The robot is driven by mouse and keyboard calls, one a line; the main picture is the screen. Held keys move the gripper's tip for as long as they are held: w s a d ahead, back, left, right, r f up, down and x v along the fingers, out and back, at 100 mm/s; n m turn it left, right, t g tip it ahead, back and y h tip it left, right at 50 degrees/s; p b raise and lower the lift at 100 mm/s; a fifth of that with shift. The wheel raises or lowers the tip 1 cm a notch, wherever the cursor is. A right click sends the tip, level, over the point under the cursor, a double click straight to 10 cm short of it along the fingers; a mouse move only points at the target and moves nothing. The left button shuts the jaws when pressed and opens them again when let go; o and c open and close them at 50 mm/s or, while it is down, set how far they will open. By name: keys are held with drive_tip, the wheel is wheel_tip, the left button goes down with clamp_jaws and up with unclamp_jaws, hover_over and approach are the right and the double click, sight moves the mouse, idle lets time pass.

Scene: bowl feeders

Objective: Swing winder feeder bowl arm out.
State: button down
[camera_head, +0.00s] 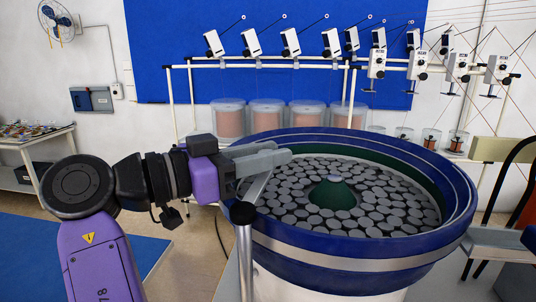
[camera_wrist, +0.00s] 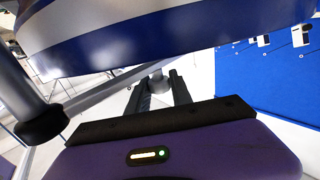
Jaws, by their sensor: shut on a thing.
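The blue feeder bowl (camera_head: 345,264), with a silver band, holds many grey discs around a green centre cone (camera_head: 333,193). A silver post (camera_head: 245,262) with a black cap stands at its near left side. The bowl arm, a thin grey bar (camera_head: 259,184), runs from the post top to my gripper (camera_head: 284,157) at the bowl's left rim. My gripper is shut on the arm's far end. In the wrist view my fingers (camera_wrist: 158,86) close around a small grey end piece, and the bar (camera_wrist: 103,94) leads left to the post. The exact grip contact is partly hidden.
A rack with several white winder units (camera_head: 331,43) stands behind the bowl, with clear bins (camera_head: 266,117) below. A workbench (camera_head: 35,150) stands far left. Floor to the bowl's left is fairly open.

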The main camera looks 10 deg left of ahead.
drive_tip(key=s+a+n+t+y+b, duration=0.5)
drive_tip(key=a+n+y, duration=0.7)
drive_tip(key=y, duration=0.8)
drive_tip(key=shift+s+r+n+t, duration=0.15)
drive_tip(key=shift+s+n+t, duration=0.5)
drive_tip(key=shift+n, duration=0.55)
drive_tip(key=c, duration=1.1)
unclamp_jaws()
drive_tip(key=shift+c, duration=0.2)
drive_tip(key=shift+s, duration=0.15)
drive_tip(key=b+v, duration=0.1)
drive_tip(key=v, duration=0.6)
drive_tip(key=shift+s+d+b, duration=0.2)
drive_tip(key=shift+s+b, duration=0.05)
drive_tip(key=shift+b, duration=0.1)
